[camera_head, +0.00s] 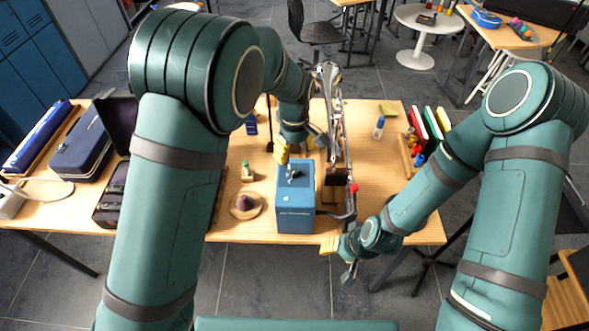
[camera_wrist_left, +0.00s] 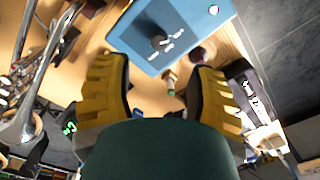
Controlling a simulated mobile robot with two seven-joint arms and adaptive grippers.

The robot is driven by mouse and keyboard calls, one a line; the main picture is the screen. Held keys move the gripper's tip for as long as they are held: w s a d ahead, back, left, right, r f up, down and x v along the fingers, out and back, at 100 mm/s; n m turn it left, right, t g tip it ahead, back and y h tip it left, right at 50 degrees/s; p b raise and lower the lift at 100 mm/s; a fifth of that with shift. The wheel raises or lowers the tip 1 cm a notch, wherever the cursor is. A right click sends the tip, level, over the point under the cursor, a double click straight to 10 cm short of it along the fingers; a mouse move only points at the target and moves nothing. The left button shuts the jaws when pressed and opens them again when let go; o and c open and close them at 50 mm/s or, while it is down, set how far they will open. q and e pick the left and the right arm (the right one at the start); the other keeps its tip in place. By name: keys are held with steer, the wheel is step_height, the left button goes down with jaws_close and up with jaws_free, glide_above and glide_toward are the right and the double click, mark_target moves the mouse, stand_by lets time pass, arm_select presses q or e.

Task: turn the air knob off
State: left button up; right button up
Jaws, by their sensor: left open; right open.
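A blue box (camera_head: 295,212) stands near the table's front edge, with a dark knob (camera_head: 292,174) on its top. In the left wrist view the knob (camera_wrist_left: 160,42) sits on the box's blue face (camera_wrist_left: 190,18) among small white markings. My left gripper (camera_head: 299,147) is open just behind the box, its yellow fingers spread. In the left wrist view the gripper (camera_wrist_left: 158,82) has the knob ahead of its fingers, apart from them, with nothing between the pads. My right gripper (camera_head: 340,257) is open and empty past the table's front edge, right of the box.
A round wooden dish (camera_head: 243,212) and a small green-topped bottle (camera_head: 247,172) are left of the box. Dark cases (camera_head: 84,148) fill the table's left side. Bare tabletop (camera_head: 377,165) lies right of the instrument.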

mark_target(294, 171)
arm_select(q)
step_height(294, 171, down, 9)
steer(key=shift+w+r, duration=0.15)
steer(key=shift+r, duration=0.05)
steer(key=shift+c, duration=0.4)
jaws_close()
